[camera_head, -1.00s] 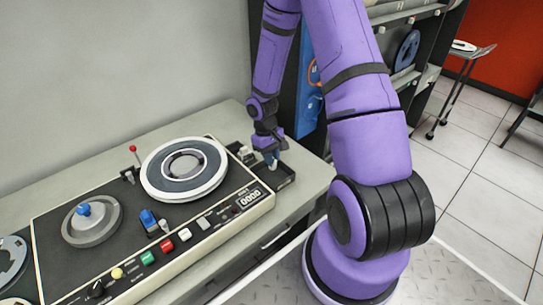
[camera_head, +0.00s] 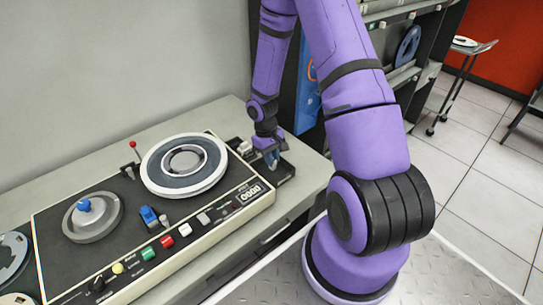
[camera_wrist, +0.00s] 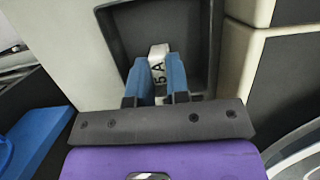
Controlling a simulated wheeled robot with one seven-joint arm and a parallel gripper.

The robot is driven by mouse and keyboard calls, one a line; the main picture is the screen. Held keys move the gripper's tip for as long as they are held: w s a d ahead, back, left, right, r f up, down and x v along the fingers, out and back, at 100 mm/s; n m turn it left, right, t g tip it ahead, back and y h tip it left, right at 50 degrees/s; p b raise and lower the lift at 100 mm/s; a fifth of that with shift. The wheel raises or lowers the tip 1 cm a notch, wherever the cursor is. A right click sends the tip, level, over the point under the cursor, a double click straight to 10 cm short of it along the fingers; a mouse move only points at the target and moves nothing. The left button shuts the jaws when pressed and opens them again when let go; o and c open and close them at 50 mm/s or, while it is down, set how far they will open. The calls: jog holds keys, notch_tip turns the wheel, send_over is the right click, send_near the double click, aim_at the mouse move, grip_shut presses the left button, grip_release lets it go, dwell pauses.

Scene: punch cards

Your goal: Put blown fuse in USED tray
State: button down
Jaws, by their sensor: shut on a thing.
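My gripper (camera_head: 271,158) is at the right end of the tape machine, low over a small dark tray (camera_head: 285,175). In the wrist view its two blue fingers (camera_wrist: 157,70) are shut on a small pale fuse (camera_wrist: 158,50) marked "5 A". The fuse's far end pokes out between the fingertips. The dark recessed tray (camera_wrist: 205,35) with a rounded rim lies under and around it in that view. I cannot tell whether the fuse touches the tray floor. No tray label is readable. The fuse is too small to make out in the head view.
The tape machine (camera_head: 222,213) with reels, buttons and a red-tipped lever (camera_head: 131,144) fills the bench left of my gripper. A small pale block (camera_head: 244,147) sits just left of my gripper. A bare strip of bench (camera_head: 312,170) lies to the right.

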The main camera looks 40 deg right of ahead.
jog(key=shift+f, duration=1.2)
dwell(0.6)
jog(key=c, duration=1)
grip_release()
jog(key=shift+c, duration=1)
jog(key=shift+r, duration=4)
